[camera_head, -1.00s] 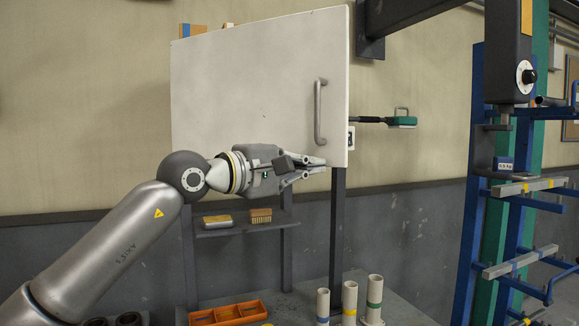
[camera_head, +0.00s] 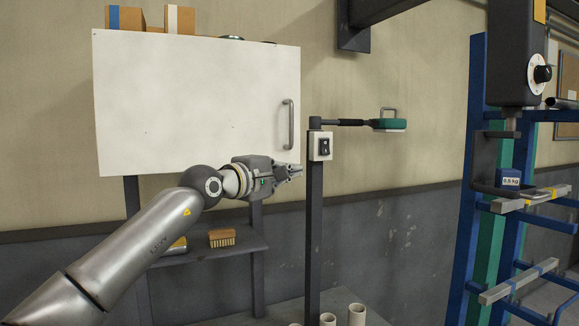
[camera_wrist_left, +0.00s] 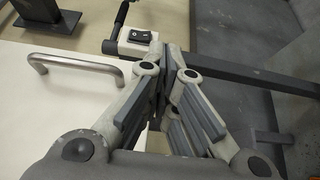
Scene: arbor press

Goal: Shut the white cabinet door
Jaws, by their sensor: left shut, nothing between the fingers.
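My left gripper (camera_head: 300,170) is shut and empty at the door's lower right corner, below the handle. Whether it touches the door is unclear. In the left wrist view the handle (camera_wrist_left: 75,62) and white door (camera_wrist_left: 50,115) lie left of the closed fingertips (camera_wrist_left: 168,60). My right gripper is out of view.
A dark post with a white switch box (camera_head: 321,146) stands just right of my gripper. A green-headed tool (camera_head: 388,124) sticks out beyond it. Boxes (camera_head: 180,19) stand on top of the cabinet. A shelf with a brush (camera_head: 221,238) is below. A blue rack (camera_head: 470,180) stands right.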

